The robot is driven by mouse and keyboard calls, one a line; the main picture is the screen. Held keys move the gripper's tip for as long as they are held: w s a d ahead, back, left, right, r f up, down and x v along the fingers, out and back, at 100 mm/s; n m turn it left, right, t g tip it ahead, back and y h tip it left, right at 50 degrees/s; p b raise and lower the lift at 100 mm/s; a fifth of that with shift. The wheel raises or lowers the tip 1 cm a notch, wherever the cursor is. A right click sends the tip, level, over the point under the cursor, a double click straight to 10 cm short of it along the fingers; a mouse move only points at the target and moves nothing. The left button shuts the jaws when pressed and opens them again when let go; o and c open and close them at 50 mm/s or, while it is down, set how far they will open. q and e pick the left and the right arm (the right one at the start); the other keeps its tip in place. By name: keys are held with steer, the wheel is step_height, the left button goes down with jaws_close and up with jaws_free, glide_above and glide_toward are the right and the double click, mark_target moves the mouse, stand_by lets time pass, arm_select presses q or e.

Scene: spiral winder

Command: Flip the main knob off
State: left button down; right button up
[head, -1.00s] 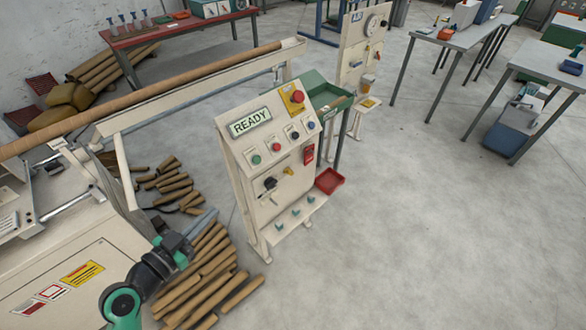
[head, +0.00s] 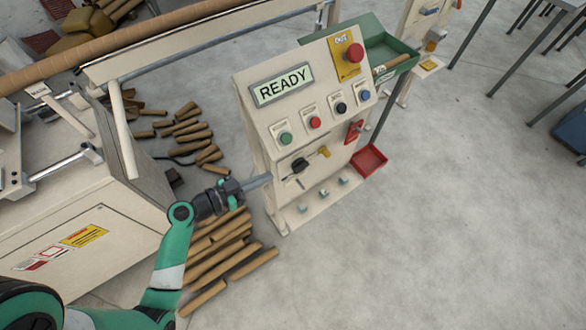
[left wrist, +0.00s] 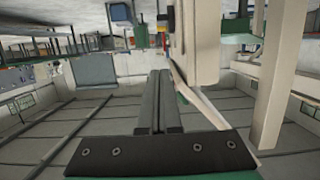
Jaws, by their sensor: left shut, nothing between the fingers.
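The black main knob (head: 300,165) sits low on the cream control panel (head: 262,125), beside a small yellow part (head: 323,152). My left gripper (head: 268,178) is shut and empty. Its fingertips point at the left edge of the panel, to the left of the knob and slightly lower in the picture. I cannot tell whether they touch the panel edge. In the left wrist view the two grey fingers (left wrist: 159,75) lie together, and the knob cannot be made out there. My right gripper is not in view.
The panel has a READY display (head: 282,85), a red emergency button (head: 354,53), several coloured buttons and a red switch (head: 354,131). A green tray (head: 372,45) stands behind it. Cardboard tubes (head: 218,265) lie on the floor below my left arm.

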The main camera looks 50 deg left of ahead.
arm_select(q)
steer(key=w, duration=0.1)
steer(key=b, duration=0.2)
glide_above(300, 166)
steer(key=s, duration=0.4)
step_height(300, 166, down, 2)
steer(key=f, duration=0.1)
steer(key=f+b, duration=0.1)
steer(key=f, duration=0.1)
steer(key=f+b, duration=0.1)
steer(key=shift+d+f, duration=0.2)
steer(key=shift+d, duration=0.1)
